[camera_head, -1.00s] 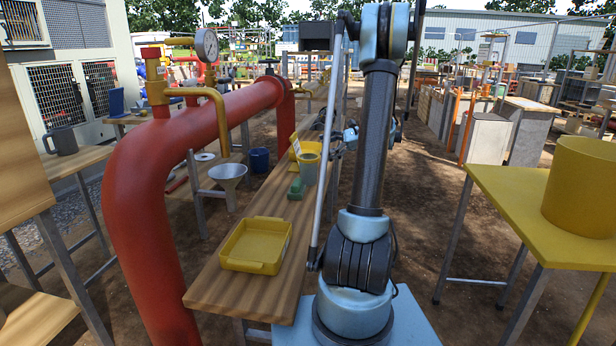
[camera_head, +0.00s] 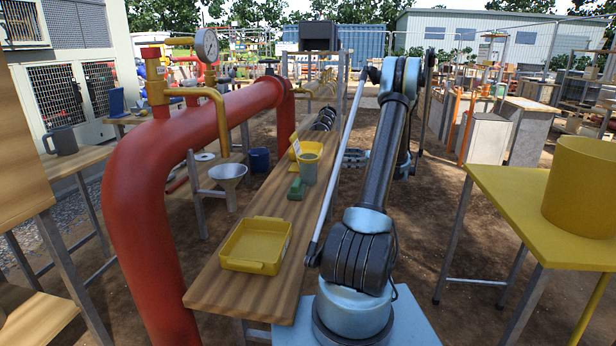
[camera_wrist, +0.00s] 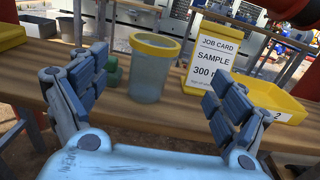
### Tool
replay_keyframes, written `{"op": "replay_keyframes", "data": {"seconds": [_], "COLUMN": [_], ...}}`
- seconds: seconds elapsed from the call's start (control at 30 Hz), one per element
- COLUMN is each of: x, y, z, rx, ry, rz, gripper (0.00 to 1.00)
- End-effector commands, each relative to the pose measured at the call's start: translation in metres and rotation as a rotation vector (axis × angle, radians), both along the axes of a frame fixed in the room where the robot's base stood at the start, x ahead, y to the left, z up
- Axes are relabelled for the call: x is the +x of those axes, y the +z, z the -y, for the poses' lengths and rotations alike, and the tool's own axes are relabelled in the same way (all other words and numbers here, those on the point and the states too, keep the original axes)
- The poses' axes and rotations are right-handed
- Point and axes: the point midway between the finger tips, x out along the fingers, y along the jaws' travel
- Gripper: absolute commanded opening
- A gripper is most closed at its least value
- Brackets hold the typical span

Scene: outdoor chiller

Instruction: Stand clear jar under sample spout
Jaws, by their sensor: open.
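The clear jar (camera_head: 309,170) with a yellow rim stands upright on the long wooden bench, and in the wrist view the jar (camera_wrist: 154,70) is just beyond my fingers. My gripper (camera_wrist: 152,95) is open and empty, its blue finger pads apart on either side of the jar's picture position, not touching it. In the head view my gripper (camera_head: 354,157) is partly hidden behind my arm, right of the jar. The yellow sample spout (camera_head: 222,115) curves down from the red pipe below a gauge. A funnel (camera_head: 228,174) sits in a stand below and near its mouth.
A job card (camera_wrist: 212,56) reading "SAMPLE 300" stands right of the jar, beside a yellow bin (camera_wrist: 268,98). A green object (camera_head: 296,190) is close to the jar. A yellow tray (camera_head: 262,266) lies on the bench's near end. The red pipe (camera_head: 150,160) runs along the left.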

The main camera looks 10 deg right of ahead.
Motion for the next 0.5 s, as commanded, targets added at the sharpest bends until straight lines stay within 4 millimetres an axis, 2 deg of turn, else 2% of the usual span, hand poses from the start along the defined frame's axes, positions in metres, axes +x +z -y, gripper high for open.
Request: {"op": "replay_keyframes", "data": {"seconds": [0.5], "x": [0.025], "y": [0.000], "z": [-0.088], "rx": [-0.001], "ry": [0.003], "rz": [0.001], "gripper": [0.90]}}
